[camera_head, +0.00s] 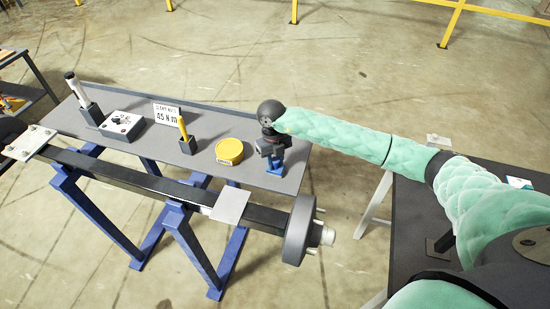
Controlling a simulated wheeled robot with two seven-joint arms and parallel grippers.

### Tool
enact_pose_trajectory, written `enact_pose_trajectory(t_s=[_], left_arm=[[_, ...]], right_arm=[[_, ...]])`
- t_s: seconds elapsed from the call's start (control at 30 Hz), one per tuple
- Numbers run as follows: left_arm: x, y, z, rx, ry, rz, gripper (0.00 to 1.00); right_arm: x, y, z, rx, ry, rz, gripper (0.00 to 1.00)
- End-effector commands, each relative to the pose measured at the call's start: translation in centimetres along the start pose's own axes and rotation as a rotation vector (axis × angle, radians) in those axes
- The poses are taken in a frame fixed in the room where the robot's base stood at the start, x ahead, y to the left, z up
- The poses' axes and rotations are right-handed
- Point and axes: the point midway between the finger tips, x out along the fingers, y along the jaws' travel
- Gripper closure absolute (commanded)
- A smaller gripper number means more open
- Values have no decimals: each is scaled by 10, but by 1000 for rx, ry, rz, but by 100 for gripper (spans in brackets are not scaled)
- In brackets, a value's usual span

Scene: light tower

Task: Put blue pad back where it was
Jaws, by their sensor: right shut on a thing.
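The blue pad (276,167) is at the right end of the grey bench, directly under my right gripper (273,156). My right gripper points down and is shut on the blue pad. The pad is small and partly hidden by the gripper, and I cannot tell whether it touches the bench top or hangs just above it. My right arm, in a green quilted cover, reaches in from the right. My left gripper does not show.
On the grey bench (215,126) stand a yellow round tin (229,151), a yellow-handled tool in a black block (185,136), a "45 Nm" sign (167,114), a white box (122,125) and another holder (89,110). A dark axle beam with a hub (299,230) runs along the front.

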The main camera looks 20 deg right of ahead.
Motion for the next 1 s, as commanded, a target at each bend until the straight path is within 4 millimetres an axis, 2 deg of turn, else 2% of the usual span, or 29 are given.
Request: enact_pose_trajectory(t_s=[0.5, 0.53, 0.63, 1.0], left_arm=[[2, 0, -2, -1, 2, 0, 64], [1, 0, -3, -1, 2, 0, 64], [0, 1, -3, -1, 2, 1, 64], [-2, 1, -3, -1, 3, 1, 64]], right_arm=[[4, 0, 1, 0, -1, 0, 100], [3, 0, 1, 0, -1, 0, 68], [3, 0, 1, 0, -1, 0, 50], [1, 0, 0, 0, -1, 0, 50]])
